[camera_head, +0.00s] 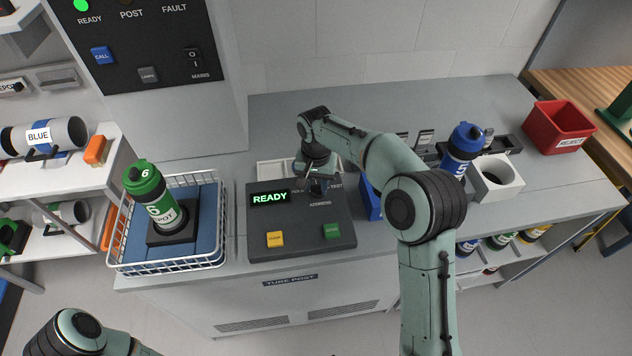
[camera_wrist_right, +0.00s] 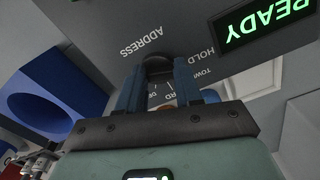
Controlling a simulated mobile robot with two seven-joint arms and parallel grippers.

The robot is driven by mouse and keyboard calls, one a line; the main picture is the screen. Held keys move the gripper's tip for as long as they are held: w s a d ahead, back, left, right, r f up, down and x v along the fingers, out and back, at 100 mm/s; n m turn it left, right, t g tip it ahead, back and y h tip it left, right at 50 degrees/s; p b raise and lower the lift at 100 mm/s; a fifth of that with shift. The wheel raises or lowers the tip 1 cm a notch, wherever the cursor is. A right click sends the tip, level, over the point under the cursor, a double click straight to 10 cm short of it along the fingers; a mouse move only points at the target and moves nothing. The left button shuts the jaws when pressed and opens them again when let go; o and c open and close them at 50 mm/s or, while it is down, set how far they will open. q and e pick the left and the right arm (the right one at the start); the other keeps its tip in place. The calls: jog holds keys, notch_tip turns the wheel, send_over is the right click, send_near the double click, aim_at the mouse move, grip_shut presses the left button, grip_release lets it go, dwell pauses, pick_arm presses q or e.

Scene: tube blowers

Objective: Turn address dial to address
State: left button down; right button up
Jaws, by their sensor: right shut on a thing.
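The dark control panel (camera_head: 290,220) sits on the grey counter, with a green READY display (camera_head: 269,198) and yellow and green buttons. My right gripper (camera_head: 318,183) is over the panel's upper right part, pointing down. In the right wrist view my right gripper (camera_wrist_right: 160,85) is shut on the dark address dial (camera_wrist_right: 158,66), with a blue finger on each side. The word ADDRESS and part of the labels HOLD, TOWER and WARD show around the dial. The dial's exact setting is partly hidden. My left arm shows at the bottom left, its gripper out of frame.
A white wire basket (camera_head: 118,262) with a green bottle (camera_head: 150,192) numbered 6 stands left of the panel. A blue bottle (camera_head: 462,147), a white block with a hole (camera_head: 497,180) and a red bin (camera_head: 558,128) are on the right. The counter's back is clear.

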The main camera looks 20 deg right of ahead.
aim_at(316, 188)
dwell(0.3)
jog(key=o, duration=1)
jog(key=shift+o, duration=0.2)
pick_arm(q)
jog(key=w+r+p, duration=0.2)
jog(key=r, duration=0.1)
pick_arm(e)
notch_tip(316, 188, up, 13)
jog(key=shift+r, duration=0.2)
